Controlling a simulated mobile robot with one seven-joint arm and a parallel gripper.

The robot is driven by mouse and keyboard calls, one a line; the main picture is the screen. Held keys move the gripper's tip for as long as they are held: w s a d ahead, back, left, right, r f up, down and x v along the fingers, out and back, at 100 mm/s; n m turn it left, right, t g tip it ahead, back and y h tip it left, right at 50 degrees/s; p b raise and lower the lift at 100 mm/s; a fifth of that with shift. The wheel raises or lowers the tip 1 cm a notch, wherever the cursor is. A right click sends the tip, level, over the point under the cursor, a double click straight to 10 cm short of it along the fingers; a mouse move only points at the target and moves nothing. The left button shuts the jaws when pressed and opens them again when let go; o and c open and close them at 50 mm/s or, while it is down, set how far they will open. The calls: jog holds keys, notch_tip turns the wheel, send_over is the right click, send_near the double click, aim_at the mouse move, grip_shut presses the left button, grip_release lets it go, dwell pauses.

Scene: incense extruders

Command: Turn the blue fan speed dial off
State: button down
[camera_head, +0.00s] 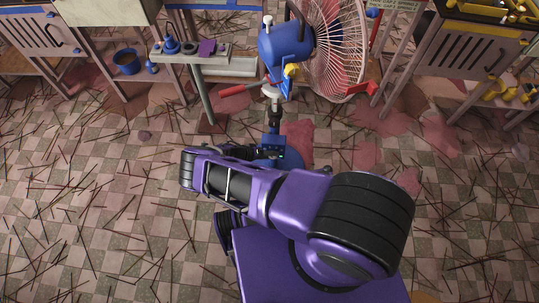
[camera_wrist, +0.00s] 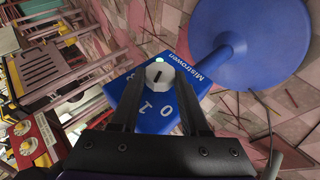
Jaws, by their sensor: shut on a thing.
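The blue control box (camera_wrist: 152,115) of the fan fills the middle of the wrist view, with white marks including 0 and 1. Its pale round dial (camera_wrist: 160,73) has a dark pointer line. I cannot tell which mark the line points at. My gripper (camera_wrist: 160,82) is shut on the dial, with one dark finger on each side. In the head view the fan (camera_head: 285,45) stands ahead, with a blue motor housing and wire cage. Its control box (camera_head: 272,142) is low on the stand.
The fan's round blue base (camera_wrist: 250,45) lies beyond the box in the wrist view. A small table (camera_head: 187,58) with blue and purple items and a blue bucket (camera_head: 127,61) stand left of the fan. Sticks litter the tiled floor (camera_head: 90,190).

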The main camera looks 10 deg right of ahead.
jog(key=shift+w, duration=0.15)
jog(key=shift+c, duration=1.9)
grip_release()
jog(key=p+v, duration=0.2)
jog(key=v, duration=1.5)
jog(key=shift+r, duration=0.2)
